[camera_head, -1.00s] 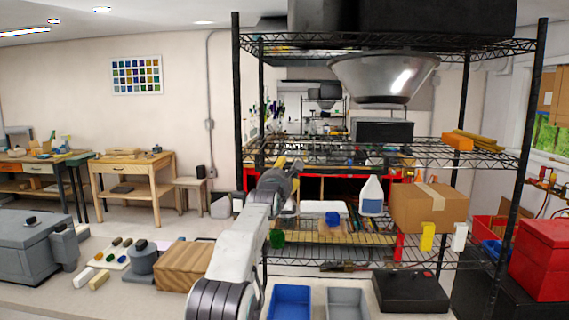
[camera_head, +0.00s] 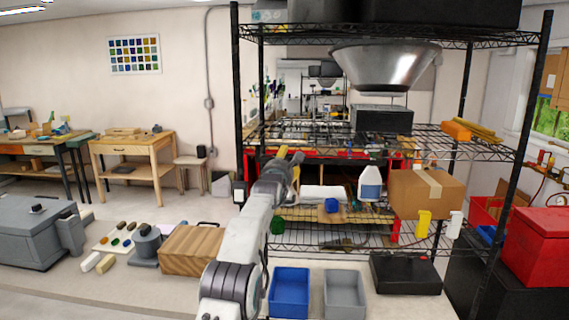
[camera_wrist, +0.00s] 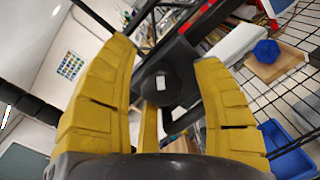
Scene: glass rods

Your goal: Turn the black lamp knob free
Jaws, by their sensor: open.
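In the wrist view a dark round knob (camera_wrist: 160,86) with a small pale square on its face lies between my two yellow fingers; I take it to be the black lamp knob. My gripper (camera_wrist: 168,50) is open, with one finger on each side of it and gaps showing on both sides. Whether the fingers touch it cannot be told. In the head view my gripper (camera_head: 290,157) is at the left part of the wire rack (camera_head: 480,142), and my arm hides the knob there.
A blue knob-like piece (camera_head: 331,205) on a board and a white bottle (camera_head: 370,184) stand right of my gripper. A cardboard box (camera_head: 425,195) is farther right. A blue bin (camera_head: 290,290) and a grey bin (camera_head: 345,293) stand below. A black rack post (camera_head: 238,90) rises at left.

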